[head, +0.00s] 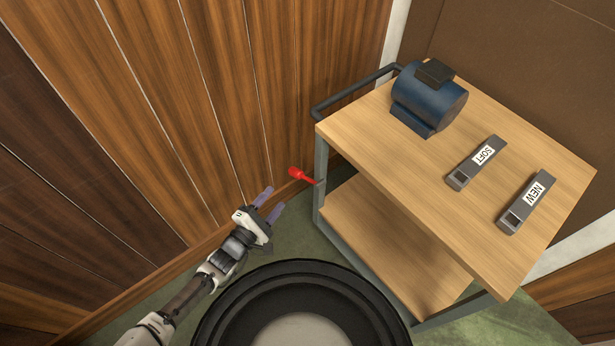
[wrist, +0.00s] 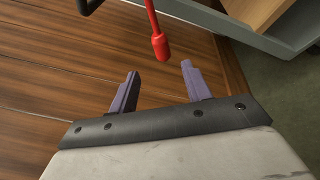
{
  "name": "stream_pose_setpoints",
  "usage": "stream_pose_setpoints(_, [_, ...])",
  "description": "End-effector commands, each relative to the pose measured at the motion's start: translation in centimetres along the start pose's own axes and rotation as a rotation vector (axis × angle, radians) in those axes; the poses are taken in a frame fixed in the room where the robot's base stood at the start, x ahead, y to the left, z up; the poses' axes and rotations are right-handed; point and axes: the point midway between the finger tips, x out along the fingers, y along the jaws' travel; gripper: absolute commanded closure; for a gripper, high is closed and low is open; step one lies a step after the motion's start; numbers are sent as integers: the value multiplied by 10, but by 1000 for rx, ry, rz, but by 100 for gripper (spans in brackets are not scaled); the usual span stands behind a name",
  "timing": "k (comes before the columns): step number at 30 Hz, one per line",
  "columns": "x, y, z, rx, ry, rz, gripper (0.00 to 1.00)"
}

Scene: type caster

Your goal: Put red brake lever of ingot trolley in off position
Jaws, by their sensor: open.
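The red brake lever (head: 302,175) sticks out to the left from the front left post of the ingot trolley (head: 325,165). In the wrist view the lever's thick red knob (wrist: 160,46) hangs from a thin rod, beyond my fingertips and between their lines. My gripper (head: 270,203) is open and empty, left of and below the lever in the head view. Its two purple fingers (wrist: 160,72) are apart in the wrist view, and neither touches the lever.
A blue motor (head: 428,98), a grey block marked SOFT (head: 477,163) and one marked NEW (head: 527,203) sit on the trolley's wooden top. A dark handle bar (head: 350,92) juts toward the wood-panelled wall (head: 180,100). Green floor (head: 500,328) shows below.

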Motion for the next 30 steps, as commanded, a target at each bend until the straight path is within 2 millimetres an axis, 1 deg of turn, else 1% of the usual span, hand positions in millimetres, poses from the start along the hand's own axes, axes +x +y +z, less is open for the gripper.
stream_pose_setpoints(2, [0, -3, -2, -21, -4, -11, 51])
stream_pose_setpoints(5, [9, -2, 0, -20, -5, -6, 51])
stream_pose_setpoints(7, [20, -2, 0, -19, -6, -6, 51])
stream_pose_setpoints(11, [46, -3, 1, -18, -7, -5, 51])
stream_pose_setpoints(15, [78, -3, 1, -18, -7, -5, 51])
stream_pose_setpoints(21, [114, -3, 1, -18, -5, -5, 51])
stream_pose_setpoints(25, [128, -3, 0, -16, -4, -6, 51])
stream_pose_setpoints(30, [136, -2, 0, -16, -3, -6, 51])
